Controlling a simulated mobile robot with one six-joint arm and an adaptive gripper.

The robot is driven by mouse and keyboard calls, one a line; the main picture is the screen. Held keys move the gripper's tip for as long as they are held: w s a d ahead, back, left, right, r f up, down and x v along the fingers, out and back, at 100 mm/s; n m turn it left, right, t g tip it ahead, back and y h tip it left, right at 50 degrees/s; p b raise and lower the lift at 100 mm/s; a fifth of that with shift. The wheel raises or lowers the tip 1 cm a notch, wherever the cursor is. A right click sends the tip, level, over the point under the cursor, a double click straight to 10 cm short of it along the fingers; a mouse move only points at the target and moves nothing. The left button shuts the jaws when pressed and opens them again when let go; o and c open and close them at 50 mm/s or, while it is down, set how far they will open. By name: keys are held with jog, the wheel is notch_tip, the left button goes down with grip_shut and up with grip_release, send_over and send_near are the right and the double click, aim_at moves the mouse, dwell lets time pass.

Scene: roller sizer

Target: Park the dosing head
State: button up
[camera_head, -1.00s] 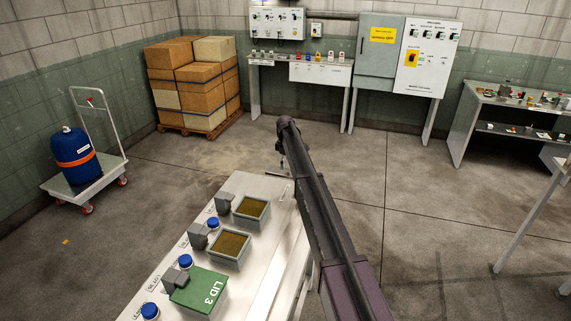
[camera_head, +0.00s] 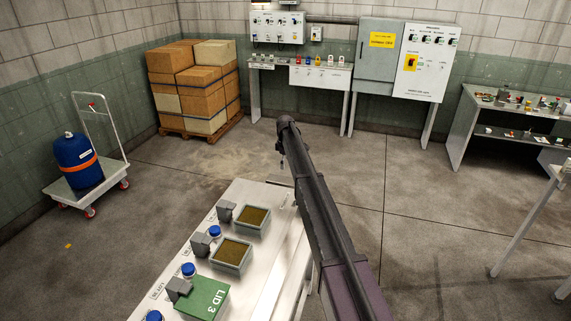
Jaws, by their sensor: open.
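I cannot make out a dosing head for certain. My arm crosses the middle of the view, from the bottom right up to a bend above the far end of a pale bench (camera_head: 272,200). My gripper is not visible; the arm's far part is hidden behind the bend. On the bench stand two open grey bins with brown contents, a far one (camera_head: 252,220) and a nearer one (camera_head: 232,256). A third bin nearer me is covered by a green lid marked "LID 3" (camera_head: 206,298). Grey blocks (camera_head: 201,244) and blue-capped jars (camera_head: 215,231) stand left of the bins.
A hand trolley (camera_head: 92,190) with a blue drum (camera_head: 76,158) stands left. Stacked cartons (camera_head: 190,85), a wall table (camera_head: 318,73) and a grey cabinet (camera_head: 378,52) line the back. A cluttered bench (camera_head: 465,130) stands right. The floor between is clear.

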notch_tip(320, 180, up, 7)
jog(key=p, duration=0.7)
jog(key=shift+r, duration=0.15)
dwell(0.4)
dwell(0.4)
jog(key=s+d+f+m+b, duration=0.2)
jog(key=s+d+m, duration=0.2)
jog(key=s, duration=1.4)
jog(key=s+d+f+m+b, duration=0.3)
jog(key=s+d+m, duration=0.1)
jog(key=s, duration=1.4)
jog(key=s+d+f+m+b, duration=0.2)
jog(key=s+d+m, duration=0.3)
jog(key=s, duration=1.3)
jog(key=shift+f+m+b, duration=0.35)
jog(key=shift+m+b, duration=0.05)
jog(key=shift+m, duration=0.1)
jog(key=shift+w+a, duration=0.1)
jog(key=shift+a, duration=0.05)
